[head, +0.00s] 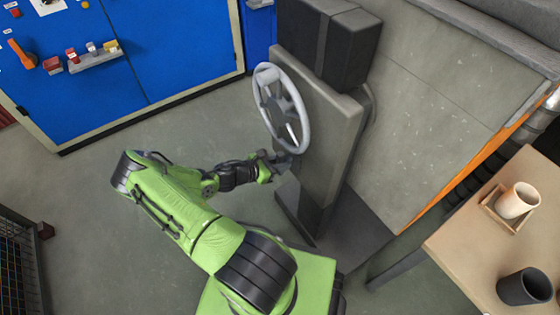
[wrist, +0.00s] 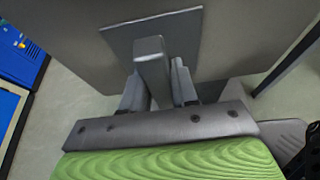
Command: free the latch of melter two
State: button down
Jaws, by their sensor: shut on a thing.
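A grey latch lever (wrist: 150,52) stands out from a flat dark plate (wrist: 186,28) on a grey panel in the wrist view. My gripper (wrist: 158,84) is shut on the lever, with one finger on each side of it. In the head view my gripper (head: 274,164) is at the side of a grey pedestal (head: 328,150), just below a handwheel (head: 282,107). The latch itself is mostly hidden there by my gripper. No label shows which melter this is.
A blue cabinet (head: 150,45) with switches and a small shelf stands at the upper left. A wooden table (head: 480,235) at the right holds a light cup (head: 517,200) and a dark cup (head: 525,287). A dark rack (head: 20,265) is at the lower left. The floor between is clear.

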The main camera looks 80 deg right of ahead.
jog(key=c, duration=1)
grip_release()
jog(key=shift+o, duration=0.2)
jog(key=p+v, duration=0.3)
jog(key=v, duration=1.2)
jog(key=shift+w+a+r, duration=0.15)
jog(key=shift+w+a, duration=0.1)
jog(key=shift+w, duration=0.05)
